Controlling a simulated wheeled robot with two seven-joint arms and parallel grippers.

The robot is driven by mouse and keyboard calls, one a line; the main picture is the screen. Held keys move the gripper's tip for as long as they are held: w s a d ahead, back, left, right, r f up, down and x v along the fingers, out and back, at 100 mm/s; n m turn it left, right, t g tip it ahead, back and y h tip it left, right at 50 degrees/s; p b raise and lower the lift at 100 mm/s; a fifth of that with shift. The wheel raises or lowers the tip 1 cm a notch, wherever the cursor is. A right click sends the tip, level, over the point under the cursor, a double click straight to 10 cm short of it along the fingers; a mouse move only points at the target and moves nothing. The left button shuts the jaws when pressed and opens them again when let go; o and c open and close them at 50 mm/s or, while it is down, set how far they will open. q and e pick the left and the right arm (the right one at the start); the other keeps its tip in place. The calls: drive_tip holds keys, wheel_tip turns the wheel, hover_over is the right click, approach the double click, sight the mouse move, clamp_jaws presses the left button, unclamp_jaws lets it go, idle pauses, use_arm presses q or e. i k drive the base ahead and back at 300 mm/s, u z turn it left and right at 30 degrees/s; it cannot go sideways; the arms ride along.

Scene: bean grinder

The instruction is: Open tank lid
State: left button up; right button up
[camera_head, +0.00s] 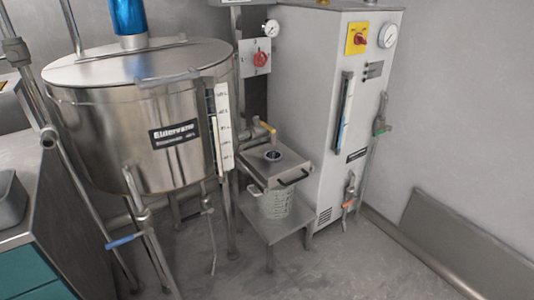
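A large round steel tank (110,135) stands on metal legs at the left. Its flat steel lid (95,70) lies across the top and looks closed. A metal strip (168,78) crosses the lid's front edge, and a bright blue cylinder (128,16) rises from the back of the lid. A dark label (175,133) and a white scale strip (223,125) are on the tank's front. Neither of my grippers is in view.
A grey cabinet (300,90) with a gauge (388,35) stands right of the tank. Between them a metal box (275,165) sits above a low stand (283,228). A counter (45,190) fills the left edge. The floor (350,265) at lower right is clear.

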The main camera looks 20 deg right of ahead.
sight(146, 70)
drive_tip(key=z, duration=0.25)
drive_tip(key=k, duration=0.45)
drive_tip(key=u, duration=0.45)
drive_tip(key=i, duration=1.55)
drive_tip(key=z, duration=0.7)
